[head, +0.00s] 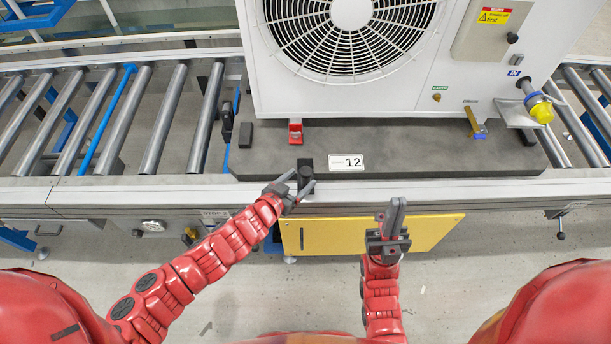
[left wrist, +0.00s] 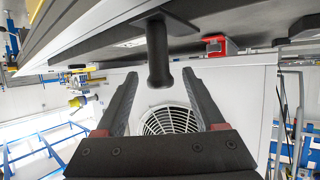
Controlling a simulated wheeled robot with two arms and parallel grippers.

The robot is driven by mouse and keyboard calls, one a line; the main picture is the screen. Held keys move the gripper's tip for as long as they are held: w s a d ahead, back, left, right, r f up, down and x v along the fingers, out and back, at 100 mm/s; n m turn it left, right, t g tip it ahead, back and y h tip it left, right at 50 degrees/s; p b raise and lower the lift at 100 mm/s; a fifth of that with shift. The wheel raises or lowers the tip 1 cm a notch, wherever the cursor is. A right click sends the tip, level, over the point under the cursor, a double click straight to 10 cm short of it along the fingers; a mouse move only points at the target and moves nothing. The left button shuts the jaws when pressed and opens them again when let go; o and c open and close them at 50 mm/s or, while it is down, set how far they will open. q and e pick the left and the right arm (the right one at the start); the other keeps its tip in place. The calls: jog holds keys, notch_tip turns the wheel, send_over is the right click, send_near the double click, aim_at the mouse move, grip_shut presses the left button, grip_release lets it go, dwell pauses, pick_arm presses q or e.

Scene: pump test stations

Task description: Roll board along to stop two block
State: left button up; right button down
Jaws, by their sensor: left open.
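The board (head: 208,164) is a dark grey slab lying on the roller conveyor, with a label reading 12 on its front. A black upright handle (head: 306,165) stands at its front edge. My left gripper (head: 302,186) is open at this handle. In the left wrist view the handle (left wrist: 158,55) lies between and beyond the open fingertips (left wrist: 160,88), with gaps on both sides. My right gripper (head: 393,212) is empty in front of the conveyor, its fingers together. A small STOP label (head: 214,214) is on the front rail; I cannot tell which block is stop two.
A white fan unit (head: 350,95) stands on the board, with a yellow-capped fitting (head: 541,112) at right. Bare rollers (head: 117,120) and a blue bar (head: 107,118) lie left of the board. A yellow panel (head: 355,235) hangs below the rail.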

pick_arm(q)
jog(key=shift+x, duration=1.9)
grip_shut()
